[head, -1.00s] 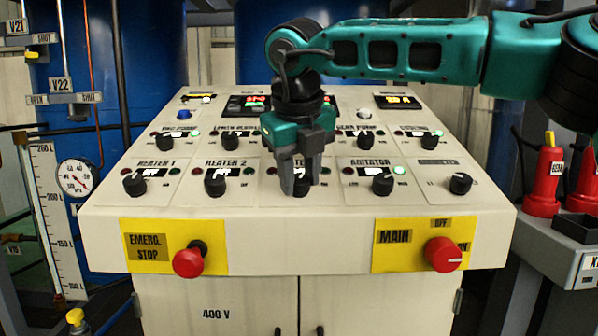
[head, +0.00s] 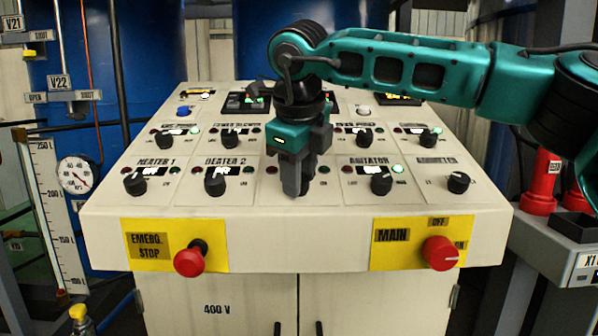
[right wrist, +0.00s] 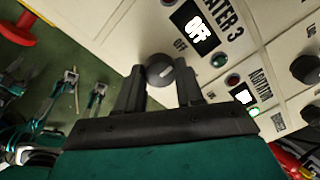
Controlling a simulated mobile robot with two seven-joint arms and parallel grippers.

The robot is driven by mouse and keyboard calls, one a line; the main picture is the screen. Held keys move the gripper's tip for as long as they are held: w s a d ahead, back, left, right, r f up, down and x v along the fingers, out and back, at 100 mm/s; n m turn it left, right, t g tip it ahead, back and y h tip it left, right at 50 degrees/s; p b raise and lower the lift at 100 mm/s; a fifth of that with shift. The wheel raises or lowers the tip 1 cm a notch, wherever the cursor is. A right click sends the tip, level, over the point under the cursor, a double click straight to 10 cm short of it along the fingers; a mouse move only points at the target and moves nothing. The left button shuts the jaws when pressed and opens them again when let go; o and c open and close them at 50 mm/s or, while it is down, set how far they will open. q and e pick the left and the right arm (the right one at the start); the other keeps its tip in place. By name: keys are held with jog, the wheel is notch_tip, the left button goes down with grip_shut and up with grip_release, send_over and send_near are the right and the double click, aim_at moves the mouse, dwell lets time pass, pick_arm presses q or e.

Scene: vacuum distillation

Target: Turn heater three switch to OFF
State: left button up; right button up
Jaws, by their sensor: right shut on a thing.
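The heater three switch (right wrist: 161,71) is a round dark knob in the right wrist view, on the cream panel under the HEATER 3 label. The small display (right wrist: 195,28) beside it reads OFF, and a red lamp (right wrist: 232,79) is near it. My right gripper (right wrist: 160,92) is shut on the knob, with a finger on either side. In the head view my right gripper (head: 298,186) comes down over the knob and hides it and most of its label. My left gripper is not in either view.
The agitator knob (head: 381,184) is close on the right and the heater 2 knob (head: 215,184) on the left. The red emergency stop (head: 188,262) and red main switch (head: 441,254) stick out from the front face.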

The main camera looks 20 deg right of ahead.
jog(key=o, duration=1)
jog(key=shift+o, duration=0.2)
jog(key=v, duration=1.3)
jog(key=shift+p, duration=0.3)
